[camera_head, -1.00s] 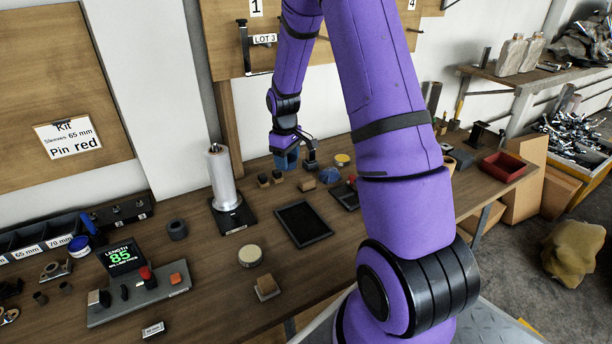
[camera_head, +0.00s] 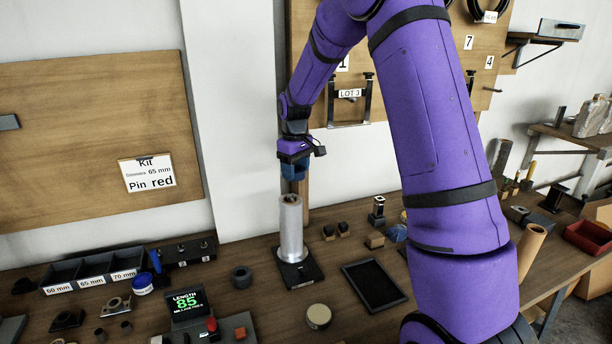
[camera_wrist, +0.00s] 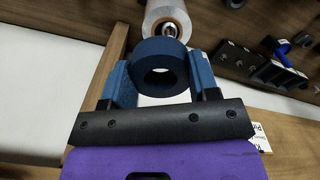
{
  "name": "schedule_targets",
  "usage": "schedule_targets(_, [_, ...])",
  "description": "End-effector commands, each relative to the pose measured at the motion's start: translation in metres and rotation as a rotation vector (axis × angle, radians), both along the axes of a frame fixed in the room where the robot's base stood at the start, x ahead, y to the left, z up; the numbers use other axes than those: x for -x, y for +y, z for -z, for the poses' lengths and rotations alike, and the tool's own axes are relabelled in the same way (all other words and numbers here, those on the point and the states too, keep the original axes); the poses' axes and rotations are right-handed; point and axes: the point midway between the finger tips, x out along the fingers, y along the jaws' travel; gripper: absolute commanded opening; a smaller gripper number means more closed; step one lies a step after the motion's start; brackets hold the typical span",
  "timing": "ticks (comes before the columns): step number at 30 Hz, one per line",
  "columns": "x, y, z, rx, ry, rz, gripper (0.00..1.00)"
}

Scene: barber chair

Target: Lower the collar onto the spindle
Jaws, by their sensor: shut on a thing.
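The collar (camera_wrist: 158,47) is a dark blue ring with a round hole, seen in the wrist view between two blue fingers. My gripper (camera_wrist: 160,75) is shut on it; it also shows in the head view (camera_head: 294,170), where the collar cannot be told apart from the blue fingers. The spindle (camera_head: 291,232) is a silver upright cylinder on a black square base (camera_head: 299,273). In the head view my gripper is just above the spindle's top.
A loose dark ring (camera_head: 241,276) lies left of the spindle base. A black tray (camera_head: 374,285) and a round pale-topped tin (camera_head: 318,316) lie in front and to the right. A length display (camera_head: 187,304) reads 85. Labelled bins (camera_head: 94,273) stand at the left.

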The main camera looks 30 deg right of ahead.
Motion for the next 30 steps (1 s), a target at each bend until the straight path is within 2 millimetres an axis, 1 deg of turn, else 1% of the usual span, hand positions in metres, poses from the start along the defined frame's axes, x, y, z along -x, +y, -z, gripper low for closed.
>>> schedule_targets(4, [-0.001, 0.002, -0.001, -0.001, 0.0, 0.0, 0.32])
schedule_targets(8, [-0.001, 0.002, 0.003, -0.001, 0.0, -0.001, 0.32])
schedule_targets(30, [-0.001, 0.002, 0.047, -0.001, 0.001, -0.001, 0.32])
